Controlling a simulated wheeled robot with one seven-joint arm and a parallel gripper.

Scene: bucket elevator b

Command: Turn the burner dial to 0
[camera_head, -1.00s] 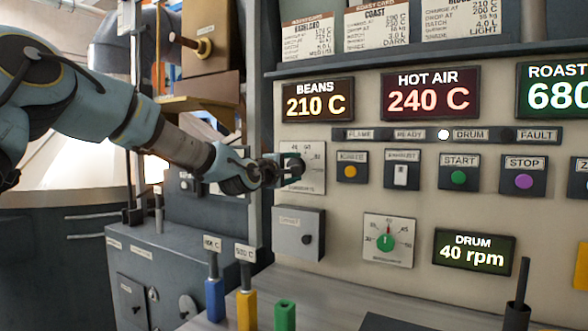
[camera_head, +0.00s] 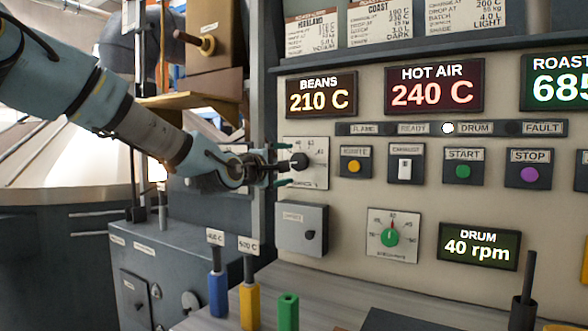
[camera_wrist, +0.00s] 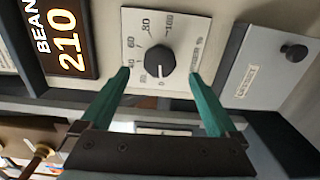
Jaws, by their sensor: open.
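The burner dial (camera_head: 299,160) is a round black knob on a pale scale plate at the left of the panel. In the wrist view, the dial (camera_wrist: 160,60) stands clear, with a scale from 0 to 100 around it. Its small light pointer mark appears to face the 0. My gripper (camera_head: 284,165) is open, just left of the dial and in front of the panel. In the wrist view, its green fingers (camera_wrist: 160,86) are spread on either side below the knob, with no visible contact.
A small grey box (camera_head: 301,228) with a black knob is below the dial, and a green dial (camera_head: 390,237) is to its lower right. Start (camera_head: 463,171) and stop (camera_head: 529,174) buttons are further right. Several coloured handles stand on the ledge below, including a blue one (camera_head: 217,294).

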